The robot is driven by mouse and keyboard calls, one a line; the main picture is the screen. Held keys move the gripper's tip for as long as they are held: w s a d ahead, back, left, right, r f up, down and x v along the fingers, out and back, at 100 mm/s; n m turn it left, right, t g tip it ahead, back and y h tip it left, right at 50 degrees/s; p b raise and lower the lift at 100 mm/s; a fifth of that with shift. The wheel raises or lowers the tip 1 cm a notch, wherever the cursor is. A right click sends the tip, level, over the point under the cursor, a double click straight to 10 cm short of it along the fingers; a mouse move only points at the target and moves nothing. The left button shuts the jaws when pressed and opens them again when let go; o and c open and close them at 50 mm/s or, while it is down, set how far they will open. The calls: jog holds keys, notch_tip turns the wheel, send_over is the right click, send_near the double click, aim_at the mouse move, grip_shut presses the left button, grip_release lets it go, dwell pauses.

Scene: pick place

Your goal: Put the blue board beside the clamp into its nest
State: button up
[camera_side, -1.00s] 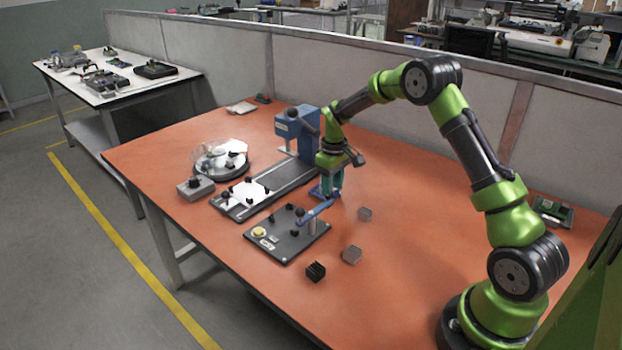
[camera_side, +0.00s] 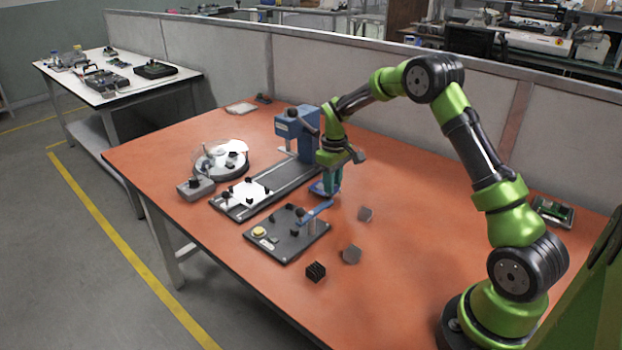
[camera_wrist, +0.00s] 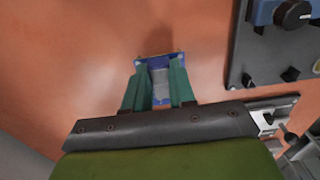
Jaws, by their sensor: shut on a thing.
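The blue board (camera_side: 318,189) is between the green fingers of my gripper (camera_side: 331,192), close to the orange table top. In the wrist view the blue board (camera_wrist: 154,60) shows its far edge beyond the fingertips (camera_wrist: 160,85), with a grey part on its face. My gripper is shut on it. I cannot tell whether the board touches the table. A dark fixture plate (camera_side: 270,250) with black posts and a yellow button lies nearer the camera. A clamp with a blue lever (camera_side: 317,211) stands at its right corner. Which part is the nest is not clear.
A blue press (camera_side: 297,130) on a long dark base (camera_side: 290,181) stands behind the plate. A round clear-covered dish (camera_side: 220,160) and a grey box (camera_side: 195,188) are left. Small blocks (camera_side: 351,254) lie right of the plate, with a black heatsink (camera_side: 316,272). The table's right side is mostly clear.

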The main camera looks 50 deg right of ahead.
jog(key=shift+r, duration=2.35)
jog(key=s+a+r, duration=0.1)
jog(key=a+r, duration=0.1)
jog(key=a, duration=0.6)
jog(key=s+a+r, duration=0.1)
jog(key=a+r, duration=0.1)
jog(key=a, duration=0.5)
jog(key=shift+w+f, duration=0.15)
jog(key=shift+f, duration=1.6)
jog(key=shift+w+f, duration=0.1)
jog(key=shift+f, duration=1.65)
jog(key=shift+f, duration=0.8)
jog(key=o, duration=1)
jog(key=shift+c, duration=0.2)
jog(key=shift+c, duration=0.3)
